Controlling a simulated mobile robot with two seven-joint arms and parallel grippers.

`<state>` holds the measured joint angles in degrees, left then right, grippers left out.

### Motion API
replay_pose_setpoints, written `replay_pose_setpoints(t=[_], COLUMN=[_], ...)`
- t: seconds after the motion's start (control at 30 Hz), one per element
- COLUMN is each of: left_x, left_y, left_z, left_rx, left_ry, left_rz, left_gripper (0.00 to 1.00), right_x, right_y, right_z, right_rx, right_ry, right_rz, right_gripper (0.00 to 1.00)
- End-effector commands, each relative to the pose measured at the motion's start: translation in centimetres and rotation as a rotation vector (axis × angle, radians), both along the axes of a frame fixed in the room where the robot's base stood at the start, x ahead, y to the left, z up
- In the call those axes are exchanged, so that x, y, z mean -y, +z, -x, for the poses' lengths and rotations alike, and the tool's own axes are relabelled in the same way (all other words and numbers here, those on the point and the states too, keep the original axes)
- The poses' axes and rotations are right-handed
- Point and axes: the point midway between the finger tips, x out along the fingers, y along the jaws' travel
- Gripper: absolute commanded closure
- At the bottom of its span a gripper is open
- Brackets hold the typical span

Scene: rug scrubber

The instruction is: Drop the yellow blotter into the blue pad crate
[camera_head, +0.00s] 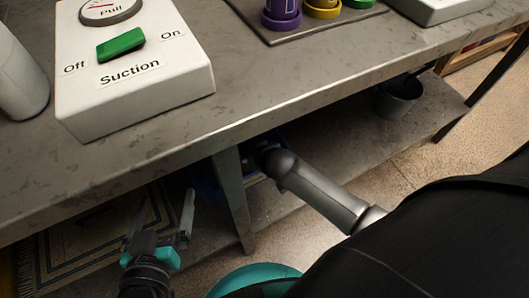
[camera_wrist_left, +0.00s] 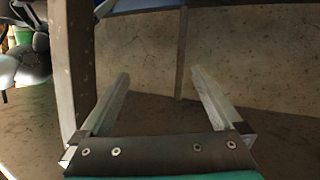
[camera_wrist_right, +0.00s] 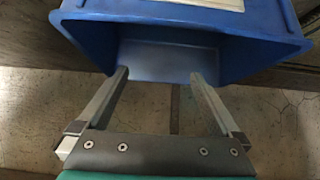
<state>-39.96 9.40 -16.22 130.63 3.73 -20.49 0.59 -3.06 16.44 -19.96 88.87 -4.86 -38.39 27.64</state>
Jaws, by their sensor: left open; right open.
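The blue pad crate (camera_head: 208,186) shows in part under the bench, behind a bench leg. In the right wrist view the blue crate (camera_wrist_right: 282,50) fills the top, its opening towards me; the part of its inside that shows looks empty. My right gripper (camera_wrist_right: 160,76) is open and empty, its fingertips at the crate's opening; whether they touch it I cannot tell. The right gripper is hidden in the head view. My left gripper (camera_head: 161,200) is open and empty, below the bench's front edge, left of the crate. I cannot make out a yellow blotter in any view.
The bench top (camera_head: 260,95) overhangs both grippers. A bench leg (camera_head: 232,190) stands close between my arms. A patterned rug (camera_head: 85,245) lies at lower left. A dark pot (camera_head: 397,98) stands on the lower shelf. A white suction panel (camera_head: 130,85) sits on the bench.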

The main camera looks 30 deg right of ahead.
Motion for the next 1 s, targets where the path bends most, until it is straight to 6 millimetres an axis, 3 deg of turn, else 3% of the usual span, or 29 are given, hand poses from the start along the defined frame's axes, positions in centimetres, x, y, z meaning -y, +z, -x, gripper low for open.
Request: replay_pose_setpoints(t=[0.47, 1.0], left_x=[-2.9, -7.1], left_y=[-0.9, -1.0], left_z=[0.6, 3.6], left_rx=[-0.252, -0.561], left_ry=[0.019, 0.066], left_rz=[-0.144, -0.284], left_gripper=[0.0, 0.0], right_x=[0.1, 0.2], right_y=[2.0, 4.3], right_z=[1.9, 4.2], right_rx=[0.0, 0.0], right_ry=[0.0, -0.001], right_rz=[0.0, 0.001], right_gripper=[0.0, 0.0])
